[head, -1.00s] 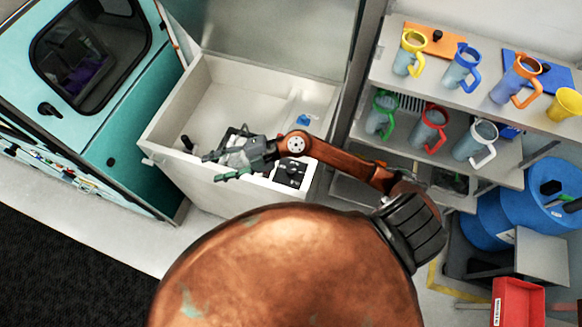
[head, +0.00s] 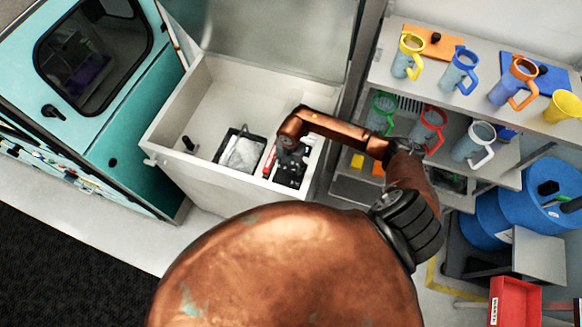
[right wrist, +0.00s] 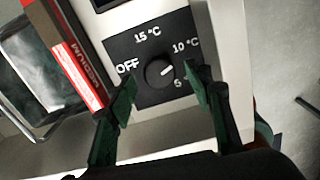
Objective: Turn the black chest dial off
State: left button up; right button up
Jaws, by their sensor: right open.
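The black dial panel (right wrist: 140,48) is on the chest's white rim. It is marked OFF, 5, 10 and 15 °C. Its round black knob (right wrist: 159,73) has a white mark pointing right, near 10 °C and away from OFF. My right gripper (right wrist: 162,82) is open, with one green finger to each side of the knob in the picture; I cannot tell whether they touch it. In the head view my right gripper (head: 291,160) points down over the panel at the chest's front right corner and partly hides it. My left gripper is not in view.
The open white chest (head: 225,85) holds a wire basket with a grey bag (head: 242,153). A red box marked MEDIUM (right wrist: 75,62) lies left of the panel. Shelves with coloured-handle jugs (head: 460,72) stand to the right. A teal cabinet (head: 130,130) stands to the left.

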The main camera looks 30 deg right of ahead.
jog(key=shift+f, duration=0.85)
jog(key=shift+c, duration=0.4)
jog(key=c, duration=1.1)
jog(key=shift+o, duration=0.2)
